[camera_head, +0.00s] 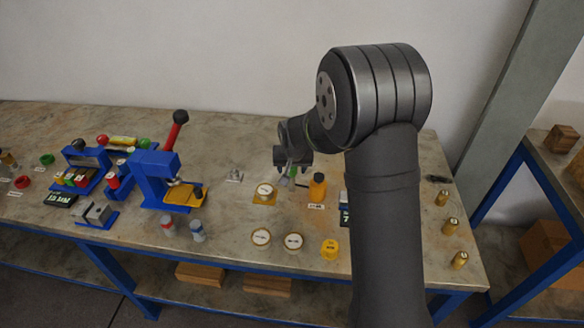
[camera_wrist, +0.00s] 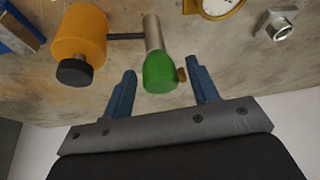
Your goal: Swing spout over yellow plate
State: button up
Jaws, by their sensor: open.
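An orange vessel (camera_head: 317,187) stands towards the back middle of the bench; in the wrist view it (camera_wrist: 80,38) has a black cap. A dark thin bar joins it to a silver tube (camera_wrist: 152,32) with a green end (camera_wrist: 160,72), which looks like the spout. The yellow plate (camera_head: 257,200) lies left of the vessel with a round white dial on it; its edge shows in the wrist view (camera_wrist: 189,6). My gripper (camera_head: 287,168) is open, its blue fingers (camera_wrist: 160,84) on either side of the green end, without visible grip. Contact cannot be told.
A blue press (camera_head: 155,180) with a red lever is at left. Small brass cylinders (camera_head: 451,226) line the right edge. A metal nut-like fitting (camera_wrist: 282,25) lies beyond the plate.

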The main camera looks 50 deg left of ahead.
grip_shut()
dwell(0.3)
jog(key=n+g, duration=0.1)
jog(key=n, duration=0.2)
jog(key=shift+w+n, duration=0.1)
jog(key=shift+n, duration=0.3)
jog(key=n+g, duration=0.2)
jog(key=n, duration=0.2)
jog(key=shift+y, duration=0.3)
jog(key=n+g, duration=0.1)
jog(key=n, duration=0.3)
jog(key=shift+n+g, duration=0.4)
jog(key=n+g+h, duration=0.1)
jog(key=n, duration=0.3)
jog(key=shift+h, duration=0.4)
jog(key=shift+n, duration=0.3)
